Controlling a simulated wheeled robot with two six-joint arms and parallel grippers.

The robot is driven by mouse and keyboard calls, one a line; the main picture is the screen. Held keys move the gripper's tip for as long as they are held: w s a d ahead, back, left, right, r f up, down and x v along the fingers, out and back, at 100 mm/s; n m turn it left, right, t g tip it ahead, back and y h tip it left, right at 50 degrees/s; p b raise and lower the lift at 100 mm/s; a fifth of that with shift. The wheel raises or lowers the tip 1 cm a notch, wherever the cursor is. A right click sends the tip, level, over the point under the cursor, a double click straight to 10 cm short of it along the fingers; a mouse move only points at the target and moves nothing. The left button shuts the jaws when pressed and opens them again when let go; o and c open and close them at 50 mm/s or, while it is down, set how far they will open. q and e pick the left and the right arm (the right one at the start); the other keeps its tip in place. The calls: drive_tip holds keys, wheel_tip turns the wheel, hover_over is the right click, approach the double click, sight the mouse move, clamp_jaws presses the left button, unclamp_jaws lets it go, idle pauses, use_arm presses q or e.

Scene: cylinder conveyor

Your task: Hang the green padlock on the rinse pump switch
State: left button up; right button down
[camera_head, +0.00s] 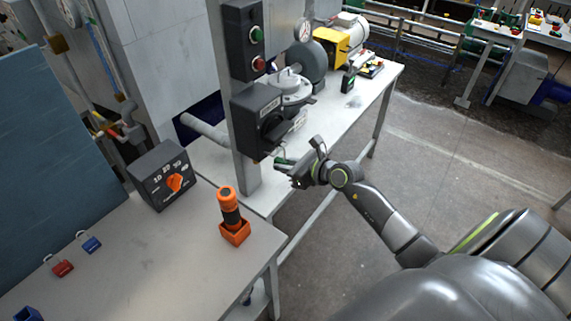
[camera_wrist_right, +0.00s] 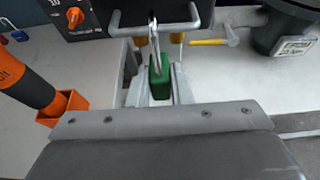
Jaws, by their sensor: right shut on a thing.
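The green padlock (camera_wrist_right: 158,78) is between the fingers of my right gripper (camera_wrist_right: 158,92) in the wrist view, its metal shackle pointing up the picture. In the head view a bit of its green (camera_head: 283,160) shows at the tip of my right gripper (camera_head: 285,168). A dark switch box (camera_head: 258,115) with a black rotary handle and a small label is fixed to the grey post. The gripper is just below and right of this box. The label is too small to read, and whether the shackle touches anything cannot be told. My left gripper is not in view.
A red padlock (camera_head: 62,268) and a blue padlock (camera_head: 92,245) lie on the near table. A black box with an orange knob (camera_head: 160,174) and an orange-and-black tool in an orange holder (camera_head: 235,234) stand there. A green-and-red button box (camera_head: 243,40) sits higher on the post.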

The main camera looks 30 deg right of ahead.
drive_tip(key=c, duration=1.2)
unclamp_jaws()
drive_tip(key=shift+c, duration=0.2)
drive_tip(key=v, duration=1.7)
drive_tip(key=shift+d, duration=0.2)
drive_tip(key=shift+s+r, duration=0.15)
